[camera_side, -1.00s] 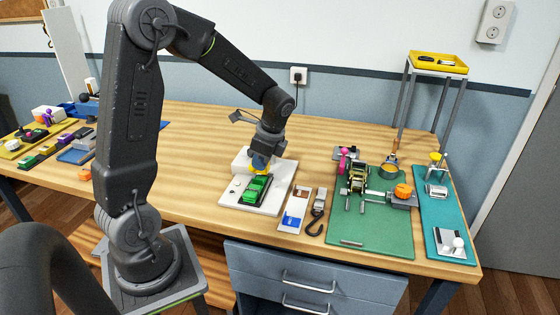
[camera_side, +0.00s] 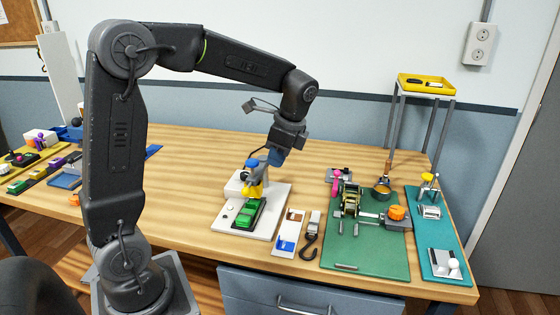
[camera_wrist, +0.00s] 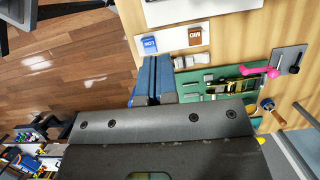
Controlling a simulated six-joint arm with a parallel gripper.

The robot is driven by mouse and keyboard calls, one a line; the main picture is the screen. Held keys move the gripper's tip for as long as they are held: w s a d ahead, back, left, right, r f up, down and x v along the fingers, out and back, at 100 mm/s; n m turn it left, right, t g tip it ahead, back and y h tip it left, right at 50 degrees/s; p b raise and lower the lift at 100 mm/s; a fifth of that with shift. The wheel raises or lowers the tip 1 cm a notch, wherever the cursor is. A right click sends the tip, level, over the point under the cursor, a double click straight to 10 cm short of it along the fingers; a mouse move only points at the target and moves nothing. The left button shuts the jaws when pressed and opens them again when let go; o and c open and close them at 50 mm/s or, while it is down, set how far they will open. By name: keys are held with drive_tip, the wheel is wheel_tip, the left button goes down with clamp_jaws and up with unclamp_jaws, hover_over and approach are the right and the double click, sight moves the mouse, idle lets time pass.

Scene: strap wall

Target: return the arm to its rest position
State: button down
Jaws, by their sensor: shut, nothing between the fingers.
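My gripper (camera_side: 276,158) is raised above the wooden table (camera_side: 185,180), just up and to the right of a blue-topped yellow piece (camera_side: 254,178). That piece stands on a white plate (camera_side: 268,222) with a green block (camera_side: 248,213) on it. In the wrist view my gripper's blue fingers (camera_wrist: 153,78) are together with nothing between them. My arm is bent over from the left, with its upper link roughly level.
A green board (camera_side: 368,246) with a winch-like device and orange knob lies at right. A teal board (camera_side: 441,240) is beside it. A small white card (camera_side: 289,232) and a hook (camera_side: 309,246) lie between. A yellow tray (camera_side: 426,84) stands on a tall stand behind.

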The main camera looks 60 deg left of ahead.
drive_tip(key=s+d+r+n+t+h, duration=0.2)
drive_tip(key=s+d+n+t, duration=0.6)
drive_tip(key=s+d, duration=0.4)
drive_tip(key=s+r+n, duration=0.1)
drive_tip(key=s, duration=0.2)
drive_tip(key=shift+s+r, duration=0.15)
drive_tip(key=shift+r, duration=0.05)
